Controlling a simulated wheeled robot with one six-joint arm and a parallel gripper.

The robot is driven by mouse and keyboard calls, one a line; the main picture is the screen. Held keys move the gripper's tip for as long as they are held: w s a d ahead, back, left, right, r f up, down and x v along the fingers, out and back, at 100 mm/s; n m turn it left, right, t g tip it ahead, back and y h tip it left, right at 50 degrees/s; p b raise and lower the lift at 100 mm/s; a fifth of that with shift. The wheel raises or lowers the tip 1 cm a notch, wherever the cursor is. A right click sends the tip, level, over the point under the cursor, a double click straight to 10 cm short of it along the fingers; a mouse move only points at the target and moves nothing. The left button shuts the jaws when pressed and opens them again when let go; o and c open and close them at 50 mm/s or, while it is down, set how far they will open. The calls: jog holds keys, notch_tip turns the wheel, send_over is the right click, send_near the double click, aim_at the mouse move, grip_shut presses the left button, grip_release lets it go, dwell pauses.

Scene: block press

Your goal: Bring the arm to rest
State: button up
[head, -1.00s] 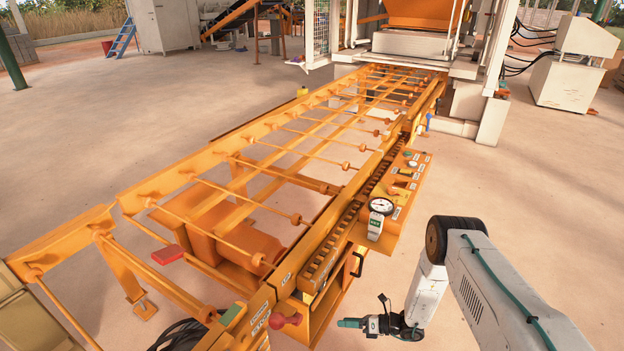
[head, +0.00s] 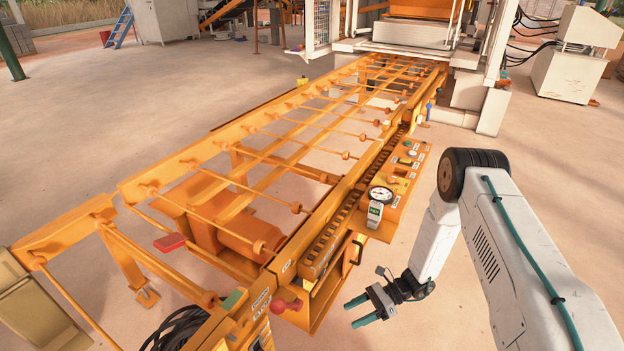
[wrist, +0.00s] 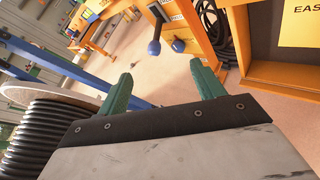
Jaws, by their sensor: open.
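My gripper (head: 362,311) is at the lower middle of the head view, in the air to the right of the orange conveyor frame's near end. Its two green fingers are spread, with nothing between them. In the wrist view the green fingers (wrist: 160,88) also stand apart and empty, with floor and orange machine parts beyond. My arm comes in from the right, bent at the elbow, and touches nothing that I can see.
The orange conveyor (head: 232,222) runs from lower left to the press (head: 415,38) at the back. A control panel (head: 396,188) with a gauge (head: 381,195) and a red knob (head: 278,307) are on its right side. The wrist view shows a reel of black hose (wrist: 50,125).

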jog(key=s+d+r+n+g+h, duration=0.1)
jog(key=s+d+r+n+h, duration=0.4)
jog(key=r, duration=1)
jog(key=d+r+n+g+h, duration=0.15)
jog(key=r+n, duration=0.55)
jog(key=r, duration=0.7)
jog(key=s+d+r+n+t+h, duration=0.3)
jog(key=s+r, duration=0.6)
jog(key=r, duration=0.3)
jog(key=s+d+r+n+t+h, duration=0.3)
jog(key=s+r+n+t+h, duration=0.1)
jog(key=s+r, duration=0.6)
jog(key=shift+s+d+r+t, duration=0.2)
jog(key=shift+d+r+t, duration=0.2)
jog(key=shift+r+t, duration=0.4)
jog(key=shift+r, duration=0.1)
